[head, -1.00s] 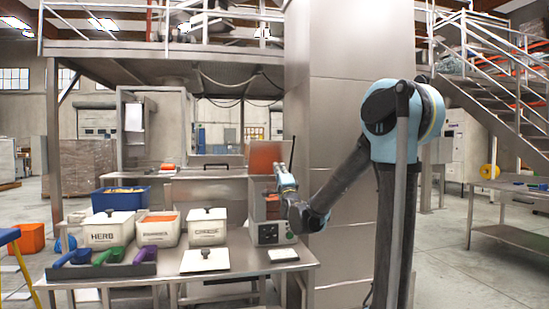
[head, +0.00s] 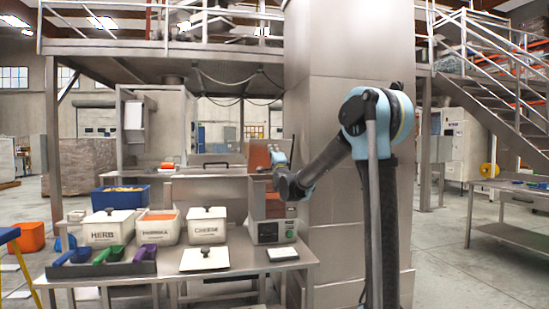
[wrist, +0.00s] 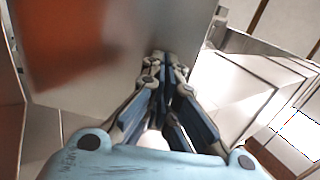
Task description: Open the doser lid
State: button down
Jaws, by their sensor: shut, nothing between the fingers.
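The doser (head: 268,232) is the steel unit with a small control panel at the right end of the front table. Orange surfaces show above its panel, behind my arm. I cannot clearly make out its lid in the head view, as my arm and gripper cover part of it. My gripper (head: 275,154) is raised over the upper part of the doser. In the wrist view my gripper (wrist: 162,58) is shut and empty, its fingertips close to a flat grey panel (wrist: 95,75) with a blurred orange patch. I cannot tell whether they touch it.
White bins marked HERB (head: 108,228), PAPRIKA (head: 157,229) and CHEESE (head: 207,229) stand left of the doser. A loose lid (head: 204,259), a small black-topped scale (head: 282,254) and scoops (head: 107,255) lie in front. A steel column (head: 345,70) rises behind my arm.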

jog(key=shift+w+r, duration=0.2)
jog(key=shift+w, duration=0.1)
jog(key=shift+w+a+r+g+h, duration=0.2)
jog(key=shift+w+r+g, duration=0.3)
jog(key=shift+w, duration=0.35)
jog(key=shift+w+a+r+g+h, duration=0.1)
jog(key=shift+w+a+r+g, duration=0.25)
jog(key=shift+w+r, duration=0.45)
jog(key=shift+w+a+r+g+h, duration=0.1)
jog(key=shift+w+a+r+g, duration=0.25)
jog(key=shift+w, duration=0.6)
jog(key=shift+d, duration=0.1)
